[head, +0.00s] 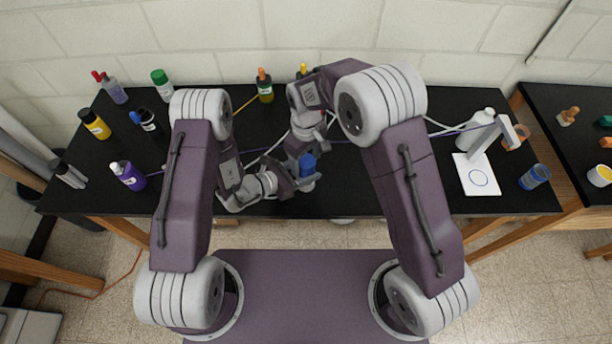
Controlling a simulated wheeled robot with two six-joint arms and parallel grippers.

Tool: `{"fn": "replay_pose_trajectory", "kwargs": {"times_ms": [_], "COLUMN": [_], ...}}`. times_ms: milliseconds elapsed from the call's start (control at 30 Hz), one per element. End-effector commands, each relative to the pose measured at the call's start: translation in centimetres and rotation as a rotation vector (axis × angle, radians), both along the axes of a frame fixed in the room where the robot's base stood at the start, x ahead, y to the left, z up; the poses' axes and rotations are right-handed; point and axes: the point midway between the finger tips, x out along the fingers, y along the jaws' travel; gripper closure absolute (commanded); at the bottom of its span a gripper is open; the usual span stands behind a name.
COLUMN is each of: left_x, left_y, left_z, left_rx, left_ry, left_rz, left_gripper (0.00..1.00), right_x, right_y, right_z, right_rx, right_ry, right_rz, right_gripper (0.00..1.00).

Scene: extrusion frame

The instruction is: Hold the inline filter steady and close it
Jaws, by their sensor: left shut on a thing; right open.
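The inline filter (308,164) appears as a small part with a blue top and a paler lower part, near the front middle of the black table. My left gripper (302,183) is shut on it from the left, low on its body. My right gripper (299,155) is open just above and behind the blue top. My wrist and fingers hide part of the filter, so I cannot tell whether the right fingers touch it or whether the top is seated.
Several bottles, including a yellow one (95,124) and a purple one (129,176), stand at the left. Thin cables cross the table.

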Motion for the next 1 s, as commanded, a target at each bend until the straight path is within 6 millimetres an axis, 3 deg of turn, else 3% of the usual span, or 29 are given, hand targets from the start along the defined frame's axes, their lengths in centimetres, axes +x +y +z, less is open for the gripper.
{"fn": "replay_pose_trajectory", "kwargs": {"times_ms": [200,533,567,800,900,1000], "left_x": [0.0,0.0,0.0,0.0,0.0,0.0], "left_y": [0.0,0.0,0.0,0.0,0.0,0.0], "left_z": [0.0,0.0,0.0,0.0,0.0,0.0], "left_rx": [-0.001,-0.001,-0.001,-0.001,-0.001,-0.001], "left_ry": [-0.001,-0.001,-0.001,-0.001,-0.001,-0.001], "left_rz": [0.000,0.000,0.000,0.000,0.000,0.000], "left_gripper": [1.00,1.00,1.00,1.00,1.00,1.00], "right_x": [0.0,0.0,0.0,0.0,0.0,0.0], "right_y": [0.0,0.0,0.0,0.0,0.0,0.0], "right_z": [-2.4,-2.8,-2.8,-2.8,-2.8,-2.8], "right_rx": [0.000,0.001,0.001,0.001,0.001,0.000], "right_ry": [0.001,-0.001,-0.001,-0.001,-0.001,-0.001], "right_rz": [0.000,0.000,0.000,0.000,-0.059,-0.255], "right_gripper": [0.31,0.31,0.34,0.97,0.97,0.98]}}
